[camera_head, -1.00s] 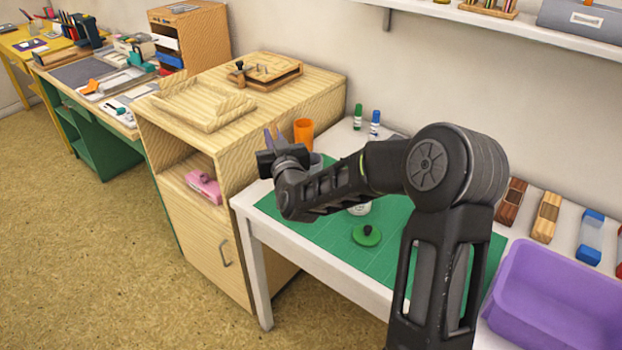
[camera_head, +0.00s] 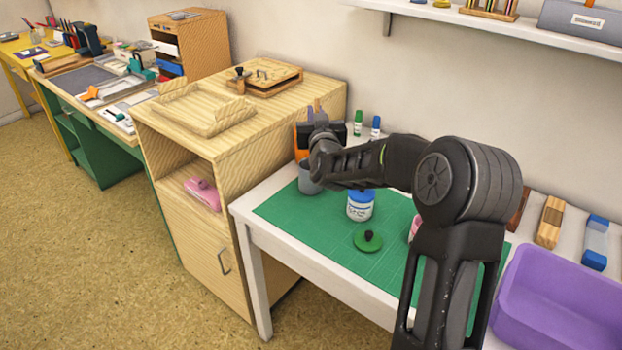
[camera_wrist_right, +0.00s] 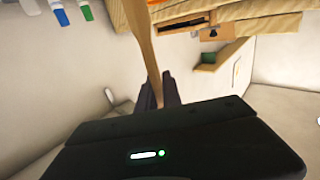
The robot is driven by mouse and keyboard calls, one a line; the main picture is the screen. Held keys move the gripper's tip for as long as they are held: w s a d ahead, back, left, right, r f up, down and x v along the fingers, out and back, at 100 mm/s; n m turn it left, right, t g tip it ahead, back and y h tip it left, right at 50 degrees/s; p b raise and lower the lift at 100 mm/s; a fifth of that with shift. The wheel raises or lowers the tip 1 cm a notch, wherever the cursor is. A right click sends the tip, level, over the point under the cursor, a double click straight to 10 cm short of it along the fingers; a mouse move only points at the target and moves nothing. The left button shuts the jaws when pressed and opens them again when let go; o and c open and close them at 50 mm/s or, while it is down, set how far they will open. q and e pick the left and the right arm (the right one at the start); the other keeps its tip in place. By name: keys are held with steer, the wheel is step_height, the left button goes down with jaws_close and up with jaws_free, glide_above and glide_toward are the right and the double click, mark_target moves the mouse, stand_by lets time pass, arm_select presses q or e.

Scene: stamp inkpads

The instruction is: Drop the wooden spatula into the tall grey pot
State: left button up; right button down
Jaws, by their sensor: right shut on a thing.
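The wooden spatula (camera_wrist_right: 141,35) shows as a long tan strip in the right wrist view. Its lower end there is between the fingers of my right gripper (camera_wrist_right: 166,92), which is shut on it. In the head view my right gripper (camera_head: 314,108) is above the back left of the green mat, and the spatula is hard to make out there. The grey pot (camera_head: 308,181) stands on the mat just below the gripper, its upper part partly hidden by my arm. My left gripper is not in view.
An orange cup (camera_head: 300,143) is behind the gripper, partly hidden. A blue-and-white jar (camera_head: 360,206) and a green lid (camera_head: 367,241) are on the green mat (camera_head: 320,245). A wooden cabinet (camera_head: 195,235) stands to the left; a purple bin (camera_head: 560,305) is at right.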

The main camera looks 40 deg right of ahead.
steer(key=shift+f+b, duration=1.15)
steer(key=shift+f, duration=1.35)
steer(key=c, duration=1.4)
jaws_free()
steer(key=shift+c, duration=0.2)
steer(key=shift+s+a, duration=0.1)
steer(key=v, duration=0.7)
steer(key=shift+s+a+b, duration=0.15)
steer(key=shift+s+b, duration=0.1)
steer(key=shift+b, duration=0.15)
